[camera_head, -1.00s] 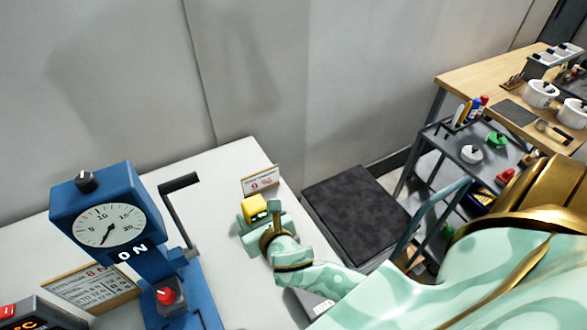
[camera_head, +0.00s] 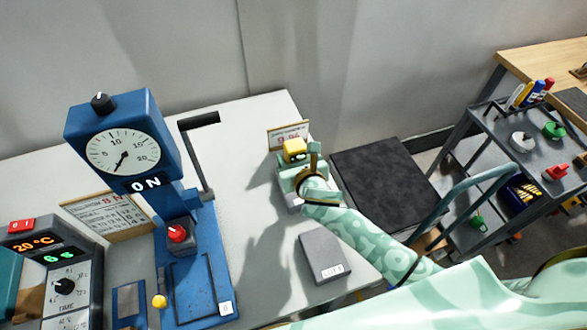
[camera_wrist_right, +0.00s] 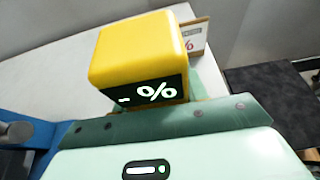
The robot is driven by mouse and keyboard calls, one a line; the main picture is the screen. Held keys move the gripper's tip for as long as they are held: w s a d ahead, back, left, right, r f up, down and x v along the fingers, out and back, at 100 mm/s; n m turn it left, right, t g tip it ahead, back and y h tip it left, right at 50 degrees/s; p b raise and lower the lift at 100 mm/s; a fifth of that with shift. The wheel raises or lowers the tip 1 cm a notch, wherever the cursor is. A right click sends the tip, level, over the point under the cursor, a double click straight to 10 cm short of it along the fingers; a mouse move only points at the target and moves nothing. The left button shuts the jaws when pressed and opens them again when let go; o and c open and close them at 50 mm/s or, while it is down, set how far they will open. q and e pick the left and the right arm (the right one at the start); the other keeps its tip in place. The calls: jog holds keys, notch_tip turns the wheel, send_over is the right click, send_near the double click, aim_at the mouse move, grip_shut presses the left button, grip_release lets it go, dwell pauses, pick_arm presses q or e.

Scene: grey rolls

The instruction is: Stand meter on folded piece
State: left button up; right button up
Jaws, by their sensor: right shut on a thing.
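The yellow meter (camera_head: 295,150) has a dark display reading "- %". In the wrist view the meter (camera_wrist_right: 140,60) stands up beyond the green edge of my right gripper (camera_wrist_right: 165,120). My right gripper (camera_head: 298,168) is shut on the meter, near the back right of the white table. The fingertips are largely hidden. A grey flat piece with a small label (camera_head: 324,255) lies on the table nearer than the gripper, apart from it; I cannot tell whether it is folded. A light grey edge shows just under the gripper, its kind unclear. My left gripper is out of view.
A small sign (camera_head: 288,135) stands behind the meter. A blue gauge stand (camera_head: 120,140) with a crank rises at left, beside a controller (camera_head: 50,270). Bare table (camera_head: 240,140) lies between stand and gripper. A dark mat (camera_head: 385,180) and cart (camera_head: 530,160) are at right.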

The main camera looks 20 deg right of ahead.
jog(key=shift+w+d+f, duration=0.1)
jog(key=shift+w+f, duration=0.4)
jog(key=shift+f, duration=0.1)
jog(key=f+b, duration=0.1)
jog(key=f, duration=0.1)
jog(key=f+b, duration=0.1)
jog(key=f, duration=0.1)
jog(key=shift+w+d+b, duration=0.1)
jog(key=shift+w+b, duration=0.15)
jog(key=shift+b, duration=0.05)
jog(key=shift+r, duration=0.2)
jog(key=shift+f, duration=0.1)
jog(key=o, duration=1.1)
jog(key=shift+o, duration=0.2)
